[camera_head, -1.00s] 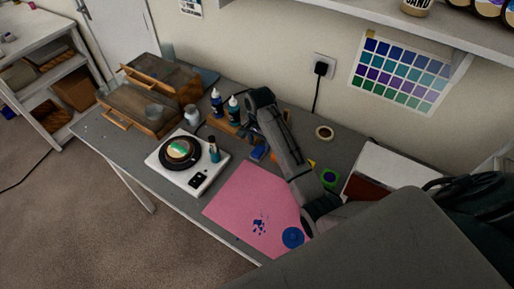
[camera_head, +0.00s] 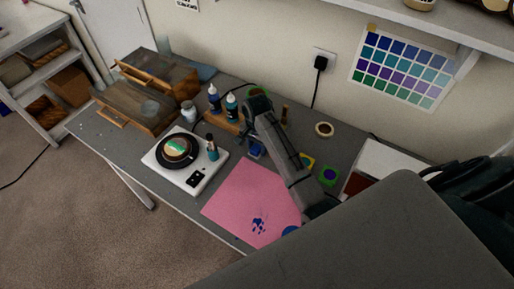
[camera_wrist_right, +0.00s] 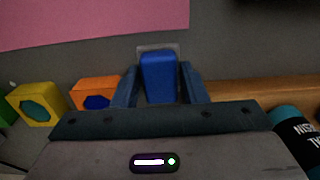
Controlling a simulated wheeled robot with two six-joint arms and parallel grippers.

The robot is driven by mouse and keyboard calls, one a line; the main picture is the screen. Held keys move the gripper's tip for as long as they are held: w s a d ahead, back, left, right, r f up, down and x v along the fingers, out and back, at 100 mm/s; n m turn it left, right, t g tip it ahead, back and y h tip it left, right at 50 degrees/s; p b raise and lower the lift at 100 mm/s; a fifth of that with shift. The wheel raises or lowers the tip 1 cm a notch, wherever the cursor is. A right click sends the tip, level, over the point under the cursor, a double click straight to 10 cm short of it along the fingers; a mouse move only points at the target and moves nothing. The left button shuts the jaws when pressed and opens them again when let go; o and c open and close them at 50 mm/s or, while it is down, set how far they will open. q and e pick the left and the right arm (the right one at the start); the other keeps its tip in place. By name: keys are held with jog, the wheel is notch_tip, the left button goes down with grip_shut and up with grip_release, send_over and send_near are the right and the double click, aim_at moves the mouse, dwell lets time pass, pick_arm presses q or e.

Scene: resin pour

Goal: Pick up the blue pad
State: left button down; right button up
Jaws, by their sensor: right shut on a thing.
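The blue pad (camera_wrist_right: 158,75) is a small blue block with rounded corners and a pale, translucent edge behind it. In the right wrist view it sits between the two fingers of my right gripper (camera_wrist_right: 159,84), which is shut on it. In the head view the blue pad (camera_head: 257,151) shows small beside my right arm, on or just above the grey table; I cannot tell which. My right arm hides part of that area. My left gripper is not in view.
A pink sheet (camera_head: 252,200) with blue spots lies in front. An orange block (camera_wrist_right: 96,92) and a yellow block (camera_wrist_right: 37,104) stand left of the gripper in the wrist view. A wooden rack (camera_head: 222,122) with bottles and a white scale (camera_head: 160,165) are nearby.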

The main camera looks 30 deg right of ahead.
jog(key=shift+r+b, duration=0.35)
notch_tip(320, 180, up, 2)
jog(key=shift+r+b, duration=0.1)
jog(key=shift+b, duration=0.7)
jog(key=s, duration=0.1)
jog(key=s+a, duration=0.1)
jog(key=s, duration=0.1)
jog(key=shift+a+r+b, duration=0.3)
jog(key=shift+a+b, duration=0.05)
jog(key=shift+a, duration=0.05)
jog(key=s+a, duration=0.1)
jog(key=s+p, duration=0.1)
jog(key=s+a+r+p, duration=0.1)
jog(key=s, duration=0.1)
jog(key=shift+s+a+r, duration=0.1)
jog(key=shift+a, duration=0.2)
jog(key=s+a, duration=0.1)
jog(key=s, duration=0.1)
jog(key=s+a, duration=0.1)
jog(key=s, duration=0.1)
jog(key=s+a, duration=0.1)
jog(key=s, duration=0.1)
jog(key=shift+s+a+r+p, duration=0.15)
jog(key=shift+s+a+p, duration=0.2)
jog(key=shift+a+p, duration=0.05)
